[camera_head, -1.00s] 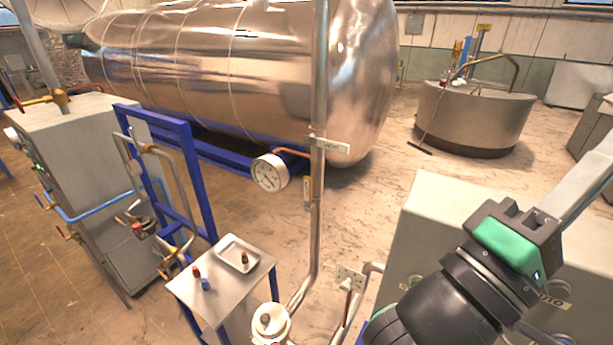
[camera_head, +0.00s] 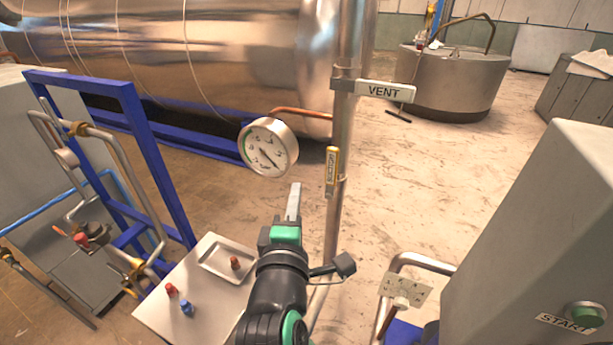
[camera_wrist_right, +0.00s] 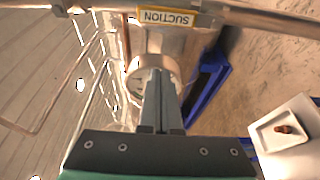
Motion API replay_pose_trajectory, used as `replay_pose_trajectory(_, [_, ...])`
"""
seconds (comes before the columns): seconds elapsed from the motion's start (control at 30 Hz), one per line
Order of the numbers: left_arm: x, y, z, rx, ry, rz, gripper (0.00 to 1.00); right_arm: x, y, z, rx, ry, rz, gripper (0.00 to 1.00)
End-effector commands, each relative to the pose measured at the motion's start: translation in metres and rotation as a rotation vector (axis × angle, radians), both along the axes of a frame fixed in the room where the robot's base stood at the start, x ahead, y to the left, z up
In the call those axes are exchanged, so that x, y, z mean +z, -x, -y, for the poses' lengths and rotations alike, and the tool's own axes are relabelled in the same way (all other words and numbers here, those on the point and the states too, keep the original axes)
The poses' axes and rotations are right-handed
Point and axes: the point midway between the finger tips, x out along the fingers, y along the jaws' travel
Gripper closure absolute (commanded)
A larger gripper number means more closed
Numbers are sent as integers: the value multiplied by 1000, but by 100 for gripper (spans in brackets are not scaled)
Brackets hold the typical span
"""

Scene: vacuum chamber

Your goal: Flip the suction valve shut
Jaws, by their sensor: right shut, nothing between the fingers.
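The suction valve's yellow handle (camera_head: 332,170), labelled SUCTION, stands upright along the vertical steel pipe (camera_head: 346,130) in the head view. In the right wrist view the yellow SUCTION label (camera_wrist_right: 166,17) is near the top edge, beyond the fingertips. My right gripper (camera_head: 294,190) is shut and empty. Its fingers point up, to the left of the handle and a little below it in the head view, with a visible gap. In the right wrist view its fingers (camera_wrist_right: 158,75) lie together. My left gripper is not in view.
A round gauge (camera_head: 268,147) on a copper tube sits left of the pipe. A VENT tag (camera_head: 386,91) sticks out above the handle. A small table (camera_head: 215,310) with a tray and coloured caps stands below. A grey cabinet (camera_head: 540,240) with a START button is at right.

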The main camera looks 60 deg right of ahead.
Motion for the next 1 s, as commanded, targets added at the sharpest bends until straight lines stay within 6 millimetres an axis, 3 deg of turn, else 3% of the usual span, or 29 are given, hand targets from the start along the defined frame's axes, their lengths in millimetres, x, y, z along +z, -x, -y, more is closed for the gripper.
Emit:
replay_pose_trajectory(0.37, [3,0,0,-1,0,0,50,3,-1,5,-3,2,1,100])
replay_pose_trajectory(0.57, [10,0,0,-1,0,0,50,5,-11,33,-7,4,-1,100])
replay_pose_trajectory(0.87, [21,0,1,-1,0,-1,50,4,-35,94,-7,1,-1,100])
replay_pose_trajectory(1.0, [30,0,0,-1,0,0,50,5,-14,95,-2,1,3,100])
